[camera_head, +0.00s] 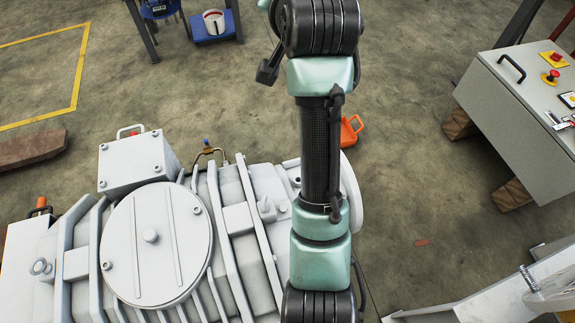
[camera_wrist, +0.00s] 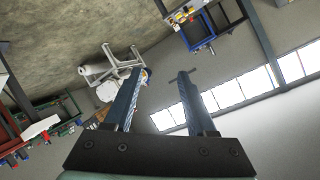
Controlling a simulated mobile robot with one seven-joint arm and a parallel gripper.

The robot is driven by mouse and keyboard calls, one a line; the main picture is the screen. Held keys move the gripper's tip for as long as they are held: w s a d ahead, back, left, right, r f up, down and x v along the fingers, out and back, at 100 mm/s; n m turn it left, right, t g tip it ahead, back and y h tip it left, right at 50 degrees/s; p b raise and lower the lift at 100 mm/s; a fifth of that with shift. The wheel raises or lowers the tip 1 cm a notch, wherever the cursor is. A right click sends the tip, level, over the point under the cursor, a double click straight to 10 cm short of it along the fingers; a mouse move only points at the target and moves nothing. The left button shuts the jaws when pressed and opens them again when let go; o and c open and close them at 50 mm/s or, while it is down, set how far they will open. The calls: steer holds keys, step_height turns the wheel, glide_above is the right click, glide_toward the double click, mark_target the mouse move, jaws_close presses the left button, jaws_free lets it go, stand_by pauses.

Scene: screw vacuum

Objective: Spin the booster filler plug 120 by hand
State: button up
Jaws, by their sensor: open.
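In the head view the large white vacuum machine (camera_head: 225,185) fills the lower left, with a round bolted cover (camera_head: 150,245) on top. Small fittings (camera_head: 268,208) stand on its ribbed body. I cannot tell which fitting, if any, is the booster filler plug 120. My arm crosses in front of the machine's right end and hides part of it. My gripper (camera_wrist: 160,74) shows in the wrist view with its two fingers apart and nothing between them. It points away from the machine, toward the far room and windows. I cannot make out its fingers in the head view.
A grey control cabinet (camera_head: 515,95) with red buttons stands at the right on wooden blocks. An orange object (camera_head: 350,131) lies on the floor behind my arm. A blue stand (camera_head: 215,27) is at the back. Open floor (camera_head: 410,200) lies between machine and cabinet.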

step_height(320, 180, down, 13)
steer(key=s+d+m+g, duration=0.1)
steer(key=d+m+g, duration=0.15)
steer(key=g, duration=0.35)
steer(key=m+g+y, duration=0.2)
steer(key=m+g, duration=0.4)
steer(key=g, duration=0.3)
glide_toward(284, 208)
steer(key=b+x, duration=0.5)
steer(key=x, duration=0.2)
steer(key=shift+a+f, duration=0.2)
steer(key=shift+f, duration=0.05)
jaws_close()
steer(key=shift+h, duration=0.3)
